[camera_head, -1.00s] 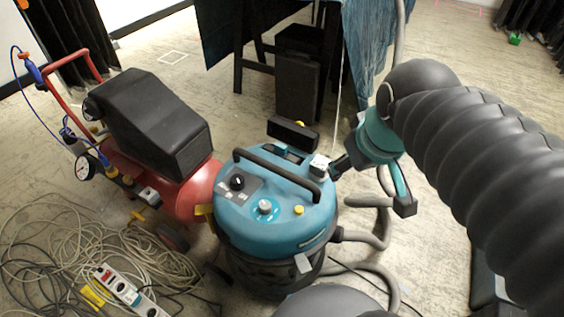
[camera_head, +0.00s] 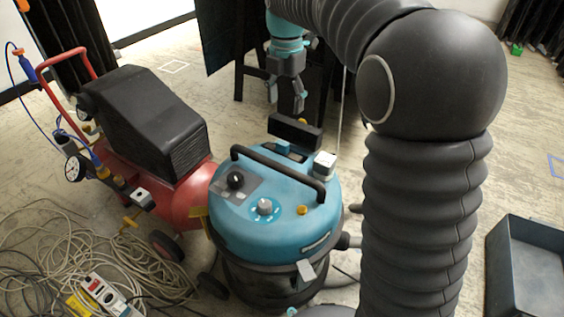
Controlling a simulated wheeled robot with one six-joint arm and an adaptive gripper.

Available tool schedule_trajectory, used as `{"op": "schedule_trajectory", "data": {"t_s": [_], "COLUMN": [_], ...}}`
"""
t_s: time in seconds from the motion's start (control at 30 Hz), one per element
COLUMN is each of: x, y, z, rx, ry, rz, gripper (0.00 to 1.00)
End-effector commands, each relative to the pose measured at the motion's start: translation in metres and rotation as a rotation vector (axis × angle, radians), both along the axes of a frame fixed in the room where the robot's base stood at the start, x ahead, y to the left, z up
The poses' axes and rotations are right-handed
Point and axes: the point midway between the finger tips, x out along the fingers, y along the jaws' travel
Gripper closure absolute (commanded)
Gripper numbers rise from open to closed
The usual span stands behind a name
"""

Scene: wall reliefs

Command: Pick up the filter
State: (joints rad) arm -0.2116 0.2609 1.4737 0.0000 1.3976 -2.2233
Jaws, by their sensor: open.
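No part is clearly marked as the filter. A small white-topped box (camera_head: 323,164) sits on the back right of the blue vacuum's lid (camera_head: 275,208). A black block (camera_head: 295,132) stands at the lid's back edge. I cannot tell which of these, if either, is the filter. My gripper (camera_head: 286,101) is open, points down and shows nothing between its fingers. In the picture it is just above the black block, apart from the white-topped box; its exact depth is unclear.
A red compressor (camera_head: 184,195) with a black cover (camera_head: 140,115) stands left. Tangled cables (camera_head: 70,250) and a power strip (camera_head: 105,293) lie front left. An empty-looking dark bin (camera_head: 540,232) is at the right. A draped table (camera_head: 222,40) stands behind.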

Motion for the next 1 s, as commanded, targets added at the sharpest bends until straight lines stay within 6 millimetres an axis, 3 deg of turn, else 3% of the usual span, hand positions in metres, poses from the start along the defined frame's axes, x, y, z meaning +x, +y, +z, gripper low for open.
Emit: {"op": "schedule_trajectory", "data": {"t_s": [0.17, 0.5, 0.87, 1.0], "x": [0.006, 0.005, 0.006, 0.006], "y": [0.004, 0.004, 0.004, 0.006], "z": [-0.016, -0.074, -0.097, -0.114], "rx": [-0.003, -0.003, -0.002, -0.003], "ry": [0.012, 0.011, 0.01, 0.012], "rz": [0.06, 0.058, 0.057, 0.058], "gripper": [0.33, 0.33, 0.33, 0.33]}}
